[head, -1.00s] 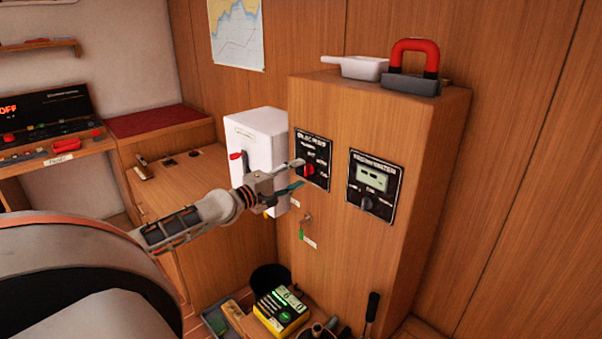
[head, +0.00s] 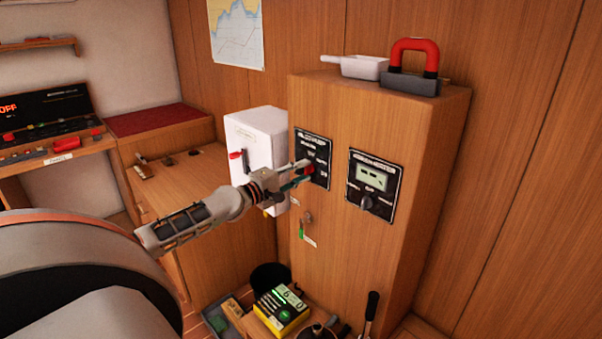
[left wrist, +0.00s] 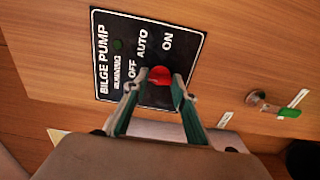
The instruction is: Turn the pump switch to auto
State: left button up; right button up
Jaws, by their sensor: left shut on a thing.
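The black bilge pump panel (head: 318,146) is on the front of the wooden cabinet and fills the upper middle of the left wrist view (left wrist: 188,40). It is lettered BILGE PUMP, RUNNING, OFF, AUTO and ON. Its red switch knob (left wrist: 160,75) sits below these words; which word it points at I cannot tell. My left gripper (left wrist: 160,92) is shut on the red knob, one finger on each side. In the head view my left gripper (head: 302,174) reaches the panel from the left and partly hides the knob. My right gripper is not in view.
A second panel (head: 373,185) with a small display and knob is to the right. A white box (head: 262,145) with a red-tipped lever stands left of the cabinet. A green-tagged key (left wrist: 289,112) hangs below the pump panel. A padlock-like red-handled object (head: 412,70) is on top.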

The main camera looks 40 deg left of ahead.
pick_arm(q)
jog(key=m+b, duration=0.1)
jog(key=m, duration=0.4)
jog(key=shift+m, duration=1.8)
jog(key=o, duration=1.1)
jog(key=shift+s, duration=0.1)
